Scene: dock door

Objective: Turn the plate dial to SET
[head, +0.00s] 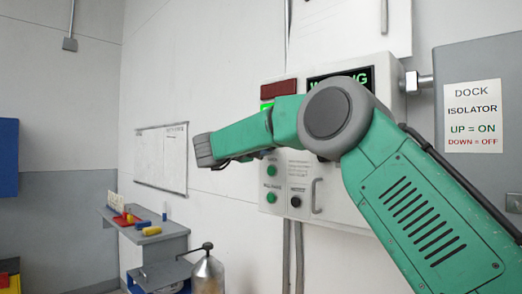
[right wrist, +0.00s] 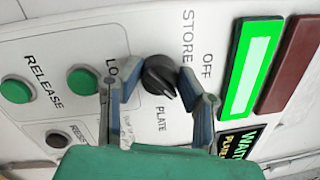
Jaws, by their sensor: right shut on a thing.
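The black plate dial (right wrist: 160,78) is in the middle of the right wrist view, on the white control panel (right wrist: 60,35), above the word PLATE. STORE and OFF are printed beside it; a label starting LO is partly covered by a finger. I cannot read SET. My right gripper (right wrist: 155,88) has a finger on each side of the dial and is shut on it. The dial's tapered end points toward the picture's lower right. In the head view my right arm covers the dial and gripper. My left gripper is not in view.
Green buttons (right wrist: 82,81) and a black knob (right wrist: 57,140) sit beside the dial. A lit green lamp (right wrist: 250,68) and a dark red lamp (right wrist: 293,65) are on its other side. A grey isolator box (head: 480,65) stands right; a cluttered shelf (head: 165,238) is lower left.

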